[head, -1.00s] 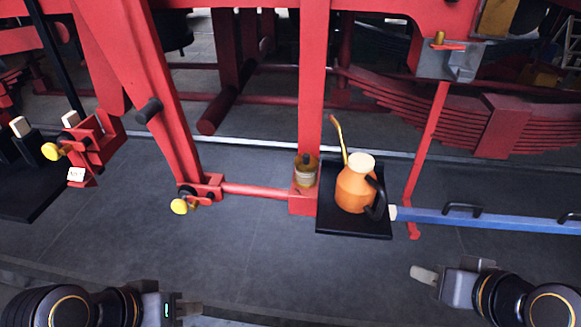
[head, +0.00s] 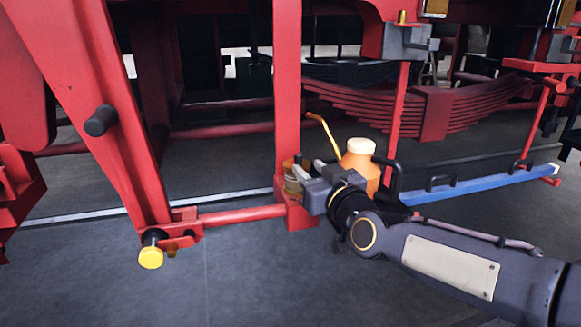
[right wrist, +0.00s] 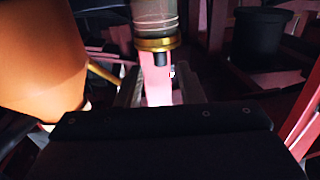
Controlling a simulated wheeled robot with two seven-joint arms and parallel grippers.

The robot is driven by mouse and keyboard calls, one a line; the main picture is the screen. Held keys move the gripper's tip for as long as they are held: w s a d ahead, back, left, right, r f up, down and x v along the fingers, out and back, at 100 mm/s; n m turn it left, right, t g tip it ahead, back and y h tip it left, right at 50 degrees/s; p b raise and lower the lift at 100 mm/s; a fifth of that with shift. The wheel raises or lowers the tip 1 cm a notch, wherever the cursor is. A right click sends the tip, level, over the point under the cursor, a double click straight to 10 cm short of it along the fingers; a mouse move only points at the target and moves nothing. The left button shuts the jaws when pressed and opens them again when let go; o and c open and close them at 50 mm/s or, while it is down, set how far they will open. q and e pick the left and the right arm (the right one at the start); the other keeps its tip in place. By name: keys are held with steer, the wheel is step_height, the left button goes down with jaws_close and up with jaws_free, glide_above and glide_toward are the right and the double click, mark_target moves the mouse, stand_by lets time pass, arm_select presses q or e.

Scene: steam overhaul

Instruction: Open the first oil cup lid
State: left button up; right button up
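The oil cup (head: 291,184), a small pale-bodied cup with brass at its top, stands on a red block at the foot of a red post. My right gripper (head: 309,171) is at its right side, with its fingers partly covering it. In the right wrist view the cup (right wrist: 154,14) shows a gold rim (right wrist: 157,43) and a small dark knob (right wrist: 161,59). The fingers (right wrist: 158,92) are apart with nothing clearly between them, near the knob. Contact and the lid's exact position cannot be told. My left gripper is out of view.
An orange oil can (head: 359,169) with a thin spout stands just behind my right gripper; it also fills the left of the wrist view (right wrist: 38,55). A blue bar (head: 470,187) lies to the right. A yellow knob (head: 151,258) sits at lower left. The floor in front is clear.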

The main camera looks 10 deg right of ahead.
mark_target(300, 161)
steer(key=w, duration=0.3)
steer(key=w+a, duration=0.1)
steer(key=w, duration=0.2)
steer(key=shift+a, duration=0.1)
steer(key=shift+c, duration=0.3)
jaws_close()
